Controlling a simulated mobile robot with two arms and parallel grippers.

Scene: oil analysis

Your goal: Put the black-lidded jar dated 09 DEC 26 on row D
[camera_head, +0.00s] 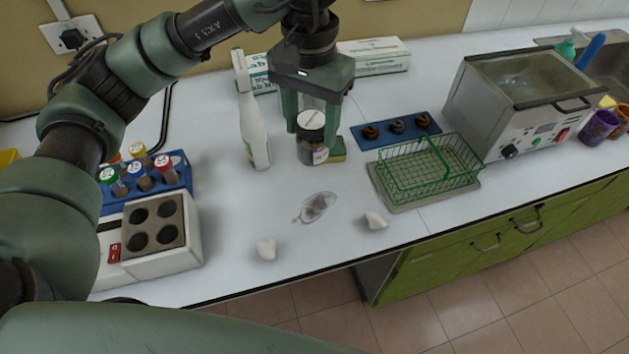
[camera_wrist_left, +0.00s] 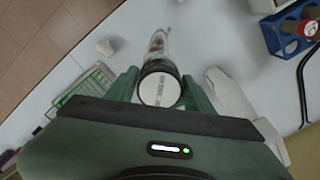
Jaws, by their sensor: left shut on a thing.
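My left gripper (camera_head: 312,118) is shut on a dark jar (camera_head: 311,150) over the bench. The jar is upright, and its lid has a black rim with a pale printed disc on top. In the left wrist view, the lid (camera_wrist_left: 159,89) sits between the two fingers (camera_wrist_left: 160,92). The print is too small to read, so I cannot confirm the date. I cannot tell whether the jar's base touches the bench. No row marked D can be made out. My right gripper is not in view.
A white spray bottle (camera_head: 253,125) stands left of the jar, a sponge (camera_head: 338,149) close behind right. A green wire basket (camera_head: 428,168), blue holder (camera_head: 396,131) and bath (camera_head: 520,100) are right. A tube rack (camera_head: 180,170) is left.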

